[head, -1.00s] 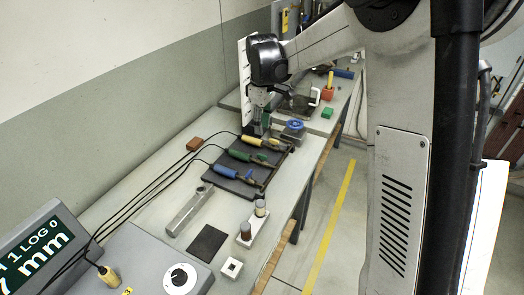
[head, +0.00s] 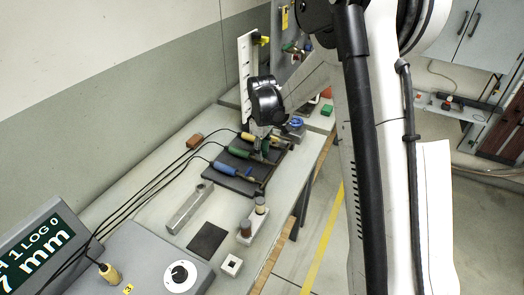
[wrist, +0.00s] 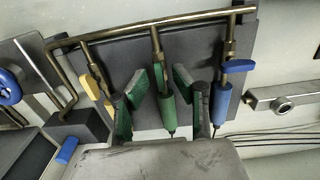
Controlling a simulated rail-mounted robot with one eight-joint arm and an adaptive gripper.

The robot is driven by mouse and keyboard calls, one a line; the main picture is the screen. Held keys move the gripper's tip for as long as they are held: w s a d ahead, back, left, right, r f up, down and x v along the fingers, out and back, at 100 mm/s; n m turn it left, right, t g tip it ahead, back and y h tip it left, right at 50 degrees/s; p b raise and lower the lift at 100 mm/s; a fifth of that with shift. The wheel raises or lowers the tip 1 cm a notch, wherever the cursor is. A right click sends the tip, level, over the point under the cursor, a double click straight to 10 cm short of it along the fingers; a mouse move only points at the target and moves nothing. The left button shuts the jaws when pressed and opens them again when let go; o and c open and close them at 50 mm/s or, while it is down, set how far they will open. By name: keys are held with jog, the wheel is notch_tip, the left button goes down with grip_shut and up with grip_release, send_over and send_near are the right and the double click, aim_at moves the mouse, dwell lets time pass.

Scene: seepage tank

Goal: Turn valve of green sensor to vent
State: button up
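The green sensor (wrist: 167,106) hangs from the middle branch of the brass pipe in the wrist view. It also shows in the head view (head: 239,153), lying on the dark plate (head: 237,182). My gripper (wrist: 161,80) is open. Its two green-padded fingers stand on either side of the green sensor's branch, with a gap visible on both sides. In the head view my gripper (head: 263,146) is low over the plate at the valve end of the sensors.
The yellow sensor (head: 247,137) and blue sensor (head: 224,169) flank the green one. The blue lever (wrist: 238,66) is close to my right finger, the yellow part (wrist: 90,87) close to the left. The brass pipe (wrist: 195,21) runs across the plate. Cables trail leftward in the head view.

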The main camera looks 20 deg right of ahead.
grip_shut()
jog(key=shift+m+b, duration=0.4)
jog(key=m+b, duration=0.2)
jog(key=shift+f+m, duration=0.1)
jog(key=shift+m, duration=0.3)
jog(key=m+b, duration=0.2)
jog(key=m, duration=0.2)
jog(key=shift+m+b, duration=0.3)
jog(key=m+b, duration=0.2)
jog(key=m, duration=0.3)
jog(key=shift+m, duration=0.3)
jog(key=m+b, duration=0.1)
jog(key=m, duration=0.4)
jog(key=shift+m, duration=0.3)
dwell(0.8)
